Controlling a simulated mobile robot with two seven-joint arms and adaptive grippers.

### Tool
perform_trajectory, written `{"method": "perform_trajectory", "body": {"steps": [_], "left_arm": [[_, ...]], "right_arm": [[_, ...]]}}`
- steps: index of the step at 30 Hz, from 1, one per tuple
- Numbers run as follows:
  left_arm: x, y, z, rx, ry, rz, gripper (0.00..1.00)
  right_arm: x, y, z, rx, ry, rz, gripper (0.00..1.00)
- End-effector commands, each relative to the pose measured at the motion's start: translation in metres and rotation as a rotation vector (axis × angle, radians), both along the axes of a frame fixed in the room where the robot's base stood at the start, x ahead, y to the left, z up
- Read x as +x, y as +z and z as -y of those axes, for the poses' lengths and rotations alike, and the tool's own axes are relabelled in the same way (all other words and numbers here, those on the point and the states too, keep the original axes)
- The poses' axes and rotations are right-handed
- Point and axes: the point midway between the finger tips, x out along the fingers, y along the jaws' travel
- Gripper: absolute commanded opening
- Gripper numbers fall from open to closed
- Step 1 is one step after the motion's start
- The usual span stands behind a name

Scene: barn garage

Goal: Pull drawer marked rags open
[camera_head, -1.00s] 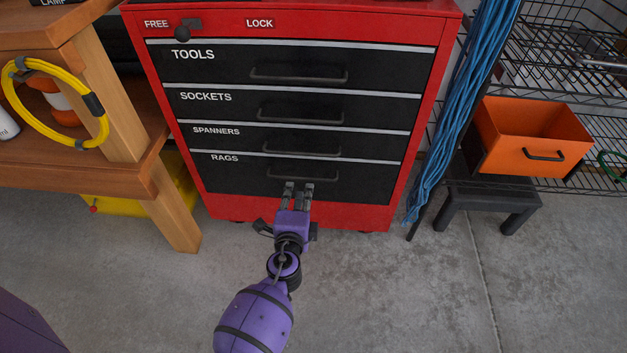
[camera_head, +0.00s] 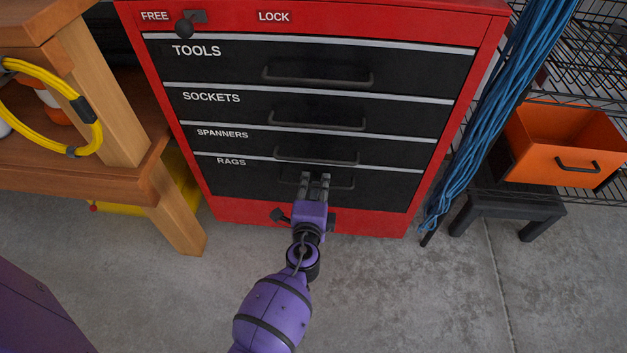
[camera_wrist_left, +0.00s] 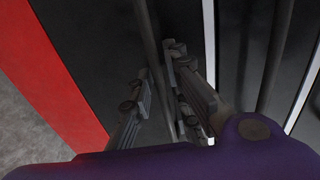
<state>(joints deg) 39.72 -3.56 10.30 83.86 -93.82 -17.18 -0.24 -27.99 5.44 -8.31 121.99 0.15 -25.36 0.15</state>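The black rags drawer (camera_head: 235,178) is the lowest of the red chest's drawers and looks closed, flush with those above. Its dark bar handle (camera_head: 345,184) is partly covered by my left gripper (camera_head: 315,178) in the head view. In the left wrist view the handle (camera_wrist_left: 153,50) runs between the two fingers of my left gripper (camera_wrist_left: 158,100). Gaps show beside the bar, so the fingers look open around it, not clamped. My right gripper is not in view.
The chest's lock lever (camera_head: 185,28) points toward FREE. A wooden bench (camera_head: 130,180) with a yellow cable coil (camera_head: 85,110) stands left. Blue cables (camera_head: 490,120), a black stool (camera_head: 510,208) and an orange bin (camera_head: 565,145) are right. The concrete floor in front is clear.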

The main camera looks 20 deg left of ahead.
Motion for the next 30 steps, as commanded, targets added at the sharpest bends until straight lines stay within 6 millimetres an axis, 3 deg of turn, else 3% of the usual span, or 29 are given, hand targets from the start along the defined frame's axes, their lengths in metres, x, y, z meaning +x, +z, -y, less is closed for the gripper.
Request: {"method": "perform_trajectory", "body": {"steps": [8, 12, 30], "left_arm": [[0.0, -0.0001, 0.0003, -0.001, 0.0, 0.0, 0.16], [0.0, -0.0001, 0.0003, -0.001, 0.0, 0.0, 0.0], [-0.0004, -0.0003, -0.0055, 0.0, 0.001, 0.0, 0.0]], "right_arm": [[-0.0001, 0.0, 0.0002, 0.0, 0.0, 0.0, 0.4], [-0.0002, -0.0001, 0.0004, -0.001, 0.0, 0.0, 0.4], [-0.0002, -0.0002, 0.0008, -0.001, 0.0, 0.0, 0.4]]}}
